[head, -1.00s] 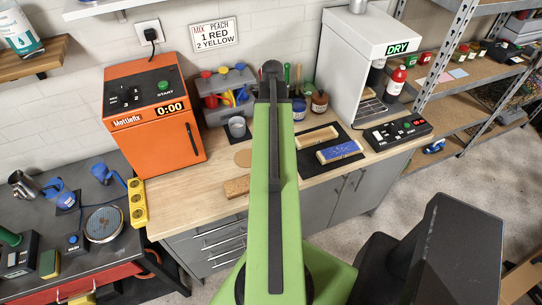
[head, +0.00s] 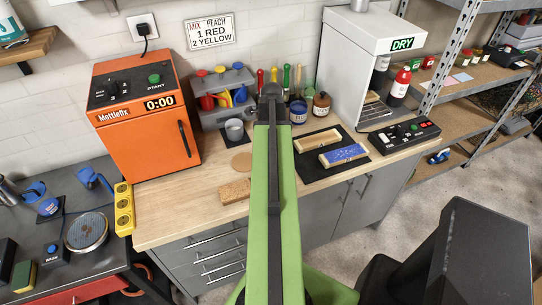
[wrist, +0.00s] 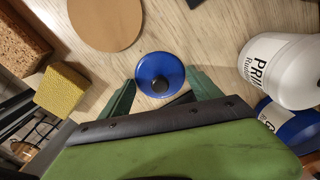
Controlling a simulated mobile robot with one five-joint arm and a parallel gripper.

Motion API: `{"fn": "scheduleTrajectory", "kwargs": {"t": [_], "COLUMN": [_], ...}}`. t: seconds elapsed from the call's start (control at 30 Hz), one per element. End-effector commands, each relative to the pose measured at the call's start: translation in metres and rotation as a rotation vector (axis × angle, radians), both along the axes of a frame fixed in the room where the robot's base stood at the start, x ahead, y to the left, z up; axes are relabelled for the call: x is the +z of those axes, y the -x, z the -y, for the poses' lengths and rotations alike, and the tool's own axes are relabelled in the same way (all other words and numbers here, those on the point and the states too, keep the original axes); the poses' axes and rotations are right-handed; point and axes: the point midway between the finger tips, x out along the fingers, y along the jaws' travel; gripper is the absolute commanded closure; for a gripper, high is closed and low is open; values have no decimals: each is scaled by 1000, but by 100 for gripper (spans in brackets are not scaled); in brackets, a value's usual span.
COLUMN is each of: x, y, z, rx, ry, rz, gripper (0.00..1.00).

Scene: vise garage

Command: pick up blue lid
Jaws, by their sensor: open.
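My gripper (wrist: 160,77) is open, with one green finger to the left of the lid and one to the right. The lid shows between the fingertips, and I cannot tell whether either touches it. The gap holds nothing gripped. In the head view my arm hides the lid and the gripper.
A round cork mat (wrist: 105,22), a cork block (wrist: 20,40) and a yellow sponge (wrist: 65,88) lie left of the lid. A white labelled jar (wrist: 285,68) and a blue jar (wrist: 285,120) lie right. An orange oven (head: 150,140) stands at the back left.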

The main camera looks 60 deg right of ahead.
Motion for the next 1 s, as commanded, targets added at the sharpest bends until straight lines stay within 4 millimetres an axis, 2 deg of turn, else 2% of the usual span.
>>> {"fn": "scheduleTrajectory", "kwargs": {"t": [0.07,0.57,1.0], "x": [1,1,1], "y": [0,0,0], "z": [0,-1,-1], "rx": [0,1,2], "ry": [0,-1,-1], "rz": [0,-1,-2], "gripper": [29,94,96]}}
